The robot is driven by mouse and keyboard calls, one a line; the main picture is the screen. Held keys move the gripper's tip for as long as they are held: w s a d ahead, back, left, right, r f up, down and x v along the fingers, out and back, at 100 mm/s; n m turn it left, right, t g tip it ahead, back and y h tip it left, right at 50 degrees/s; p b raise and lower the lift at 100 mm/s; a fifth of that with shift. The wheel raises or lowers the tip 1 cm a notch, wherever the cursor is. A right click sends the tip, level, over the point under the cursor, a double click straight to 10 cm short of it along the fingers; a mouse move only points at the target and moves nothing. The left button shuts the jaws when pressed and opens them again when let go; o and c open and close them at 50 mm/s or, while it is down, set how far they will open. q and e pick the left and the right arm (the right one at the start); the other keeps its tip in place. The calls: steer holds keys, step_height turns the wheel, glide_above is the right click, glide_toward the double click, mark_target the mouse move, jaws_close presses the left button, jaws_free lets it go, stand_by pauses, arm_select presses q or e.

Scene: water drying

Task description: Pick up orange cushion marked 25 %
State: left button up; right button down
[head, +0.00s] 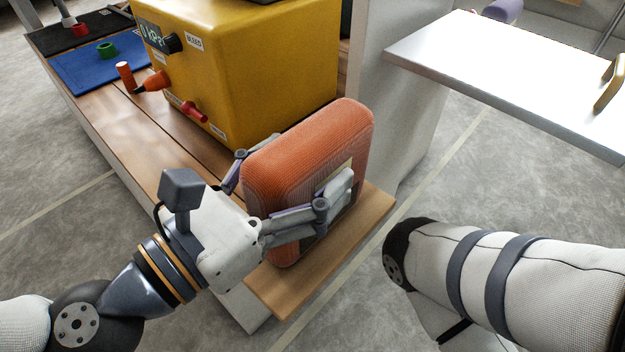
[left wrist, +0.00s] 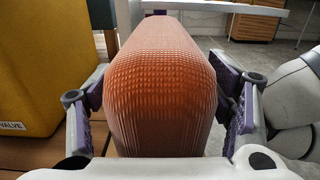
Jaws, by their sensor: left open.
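The orange cushion (head: 310,165) stands upright on its edge at the near right end of the wooden bench. A pale label shows partly on its near face, mostly hidden by a finger, and its marking cannot be read. My left gripper (head: 280,190) is open with one finger on each side of the cushion. In the left wrist view the cushion (left wrist: 162,85) fills the space between the purple-padded fingers of the left gripper (left wrist: 165,110), with narrow gaps at the sides. My right arm shows at the lower right, but its gripper is out of view.
A yellow box (head: 260,70) with a gauge and red knobs stands close behind the cushion on the wooden bench (head: 130,130). A blue mat (head: 95,70) holds a green ring (head: 106,49). A white shelf (head: 500,75) juts out at upper right.

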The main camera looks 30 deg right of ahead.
arm_select(q)
steer(key=c, duration=1.4)
steer(key=shift+o, duration=0.2)
steer(key=shift+r, duration=0.1)
